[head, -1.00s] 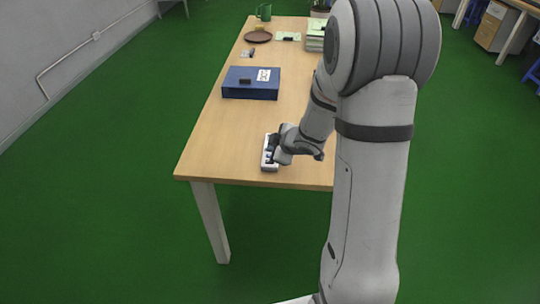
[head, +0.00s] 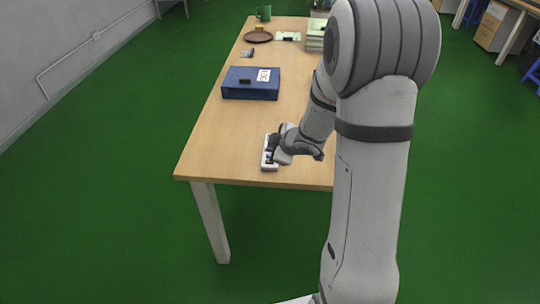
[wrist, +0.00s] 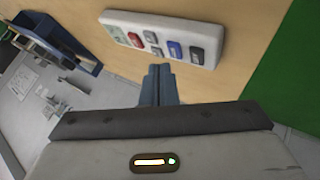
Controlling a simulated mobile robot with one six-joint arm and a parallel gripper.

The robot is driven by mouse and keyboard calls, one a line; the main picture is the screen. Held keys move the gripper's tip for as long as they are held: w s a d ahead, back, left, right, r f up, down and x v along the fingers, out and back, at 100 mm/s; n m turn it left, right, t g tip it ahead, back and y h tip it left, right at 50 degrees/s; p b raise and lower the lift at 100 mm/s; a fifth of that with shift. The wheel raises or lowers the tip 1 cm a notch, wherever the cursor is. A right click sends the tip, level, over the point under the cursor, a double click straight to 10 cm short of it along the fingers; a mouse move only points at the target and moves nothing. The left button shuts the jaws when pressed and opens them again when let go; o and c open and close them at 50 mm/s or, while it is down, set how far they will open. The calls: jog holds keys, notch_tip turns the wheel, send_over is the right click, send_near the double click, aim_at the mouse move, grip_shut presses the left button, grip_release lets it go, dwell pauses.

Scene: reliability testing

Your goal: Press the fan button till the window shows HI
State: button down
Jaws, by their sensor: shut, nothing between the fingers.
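A white control panel (head: 268,166) lies on the table near its front edge, partly covered by my gripper in the head view. In the wrist view the panel (wrist: 205,30) shows a small pale green window (wrist: 118,33) at its left end, a red button, several grey buttons, a blue button (wrist: 175,50) and a dark button at the right end. The window's text is too small to read, and I cannot tell which button is the fan one. My gripper (wrist: 160,72) is shut and empty, its tips in front of the panel's lower edge in that view. I cannot tell whether they touch it.
The wooden table (head: 225,140) has free room left of the panel. A blue box (head: 236,92) with a dark item on top stands behind it. Farther back are a brown plate (head: 258,37), a green mug (head: 264,12) and a stack of papers or books (head: 316,40).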

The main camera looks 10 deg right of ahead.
dwell(0.3)
jog(key=shift+f+b, duration=0.3)
jog(key=shift+f, duration=0.15)
jog(key=shift+f, duration=0.3)
dwell(0.4)
jog(key=shift+r, duration=0.1)
jog(key=shift+r+p, duration=0.6)
jog(key=shift+r, duration=0.05)
notch_tip(320, 180, up, 5)
jog(key=p, duration=0.5)
jog(key=shift+r, duration=0.1)
dwell(1.1)
